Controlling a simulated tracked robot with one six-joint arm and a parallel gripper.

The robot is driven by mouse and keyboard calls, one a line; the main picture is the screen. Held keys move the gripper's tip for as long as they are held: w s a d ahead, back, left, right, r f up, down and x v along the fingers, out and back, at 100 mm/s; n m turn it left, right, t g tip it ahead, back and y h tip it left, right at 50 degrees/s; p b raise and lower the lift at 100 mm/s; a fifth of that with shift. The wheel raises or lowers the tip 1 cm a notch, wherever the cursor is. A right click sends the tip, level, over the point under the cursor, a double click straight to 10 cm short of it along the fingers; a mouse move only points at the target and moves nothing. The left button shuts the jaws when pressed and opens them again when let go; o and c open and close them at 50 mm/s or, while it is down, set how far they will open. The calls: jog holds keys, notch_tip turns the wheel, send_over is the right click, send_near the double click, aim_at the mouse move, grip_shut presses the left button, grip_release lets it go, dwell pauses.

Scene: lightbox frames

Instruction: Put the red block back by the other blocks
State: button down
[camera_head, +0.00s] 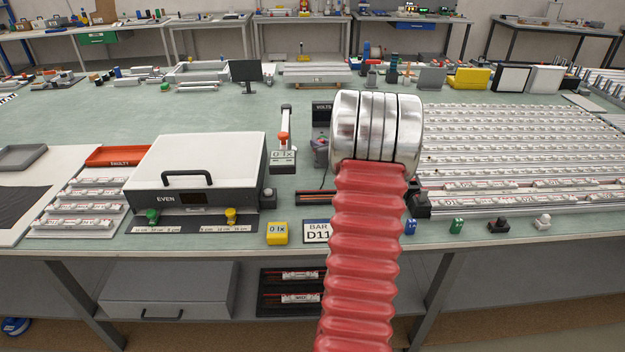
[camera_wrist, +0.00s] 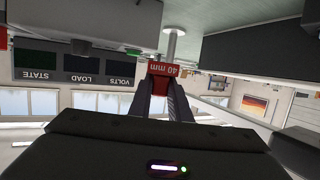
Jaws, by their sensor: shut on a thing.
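My gripper (camera_wrist: 160,88) shows in the wrist view, with its two dark fingers shut on the red block (camera_wrist: 164,69). The block bears a white "40 mm" label that reads upside down there. A pale rod with a round foot stands just beyond it; I cannot tell whether they touch. In the head view my red ribbed arm hides the gripper and the red block.
A white-lidded box (camera_head: 197,165) with a black handle stands left on the green bench (camera_head: 365,250). A yellow block (camera_head: 277,233) and a "BAR D11" card (camera_head: 317,232) lie near the front edge. Racks of labelled bars (camera_head: 520,150) fill the right. In the wrist view, dark displays (camera_wrist: 82,66) are close by.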

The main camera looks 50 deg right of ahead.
jog(key=shift+w+a, duration=0.1)
jog(key=shift+w, duration=0.05)
jog(key=shift+f, duration=0.55)
send_over(318, 180)
jog(key=shift+f, duration=2.55)
jog(key=shift+d+f, duration=0.2)
jog(key=shift+f, duration=1.7)
jog(key=shift+a+f, duration=0.1)
jog(key=shift+f, duration=0.3)
